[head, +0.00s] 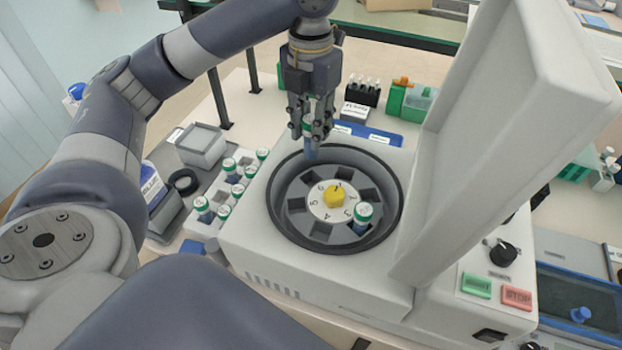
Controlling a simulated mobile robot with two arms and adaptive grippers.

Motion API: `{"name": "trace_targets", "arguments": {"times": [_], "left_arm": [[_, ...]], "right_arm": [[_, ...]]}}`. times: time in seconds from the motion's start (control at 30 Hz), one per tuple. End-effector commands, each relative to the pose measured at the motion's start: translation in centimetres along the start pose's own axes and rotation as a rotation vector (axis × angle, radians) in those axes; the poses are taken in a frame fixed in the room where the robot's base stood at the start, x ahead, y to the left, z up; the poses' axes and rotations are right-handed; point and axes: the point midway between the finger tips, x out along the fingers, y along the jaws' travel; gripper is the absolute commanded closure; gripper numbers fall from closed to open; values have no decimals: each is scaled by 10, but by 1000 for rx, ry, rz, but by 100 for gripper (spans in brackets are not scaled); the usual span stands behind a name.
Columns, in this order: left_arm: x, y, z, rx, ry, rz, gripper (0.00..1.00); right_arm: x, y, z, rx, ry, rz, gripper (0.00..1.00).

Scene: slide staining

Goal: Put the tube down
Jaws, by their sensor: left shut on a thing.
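My left gripper (310,125) comes down from the top over the far rim of an open centrifuge (255,246). It is shut on a tube (311,150) with a blue lower part, held upright with its lower end near the rotor's far edge. Whether the tube touches a slot cannot be told. The rotor (297,222) has numbered slots around a yellow hub knob (334,195). Another tube (362,217) with a white and green cap sits in a slot at the near right. My right gripper is not in view.
The centrifuge's raised lid (480,140) stands to the right of the bowl. A rack (203,229) with several capped tubes is left of the centrifuge, beside a grey box (201,145). Green containers (419,103) and a dark rack (361,93) stand behind.

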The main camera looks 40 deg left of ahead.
Motion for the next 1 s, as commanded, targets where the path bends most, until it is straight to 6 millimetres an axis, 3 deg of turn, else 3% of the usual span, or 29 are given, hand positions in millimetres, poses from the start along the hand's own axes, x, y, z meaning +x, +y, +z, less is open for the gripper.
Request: {"name": "trace_targets", "arguments": {"times": [0.23,0.6,1.0], "left_arm": [[43,1,-2,0,6,2,94],[88,0,-2,1,6,2,94],[98,0,-1,1,1,2,94]], "right_arm": [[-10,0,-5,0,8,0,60],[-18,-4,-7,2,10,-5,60],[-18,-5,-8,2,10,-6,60]]}}
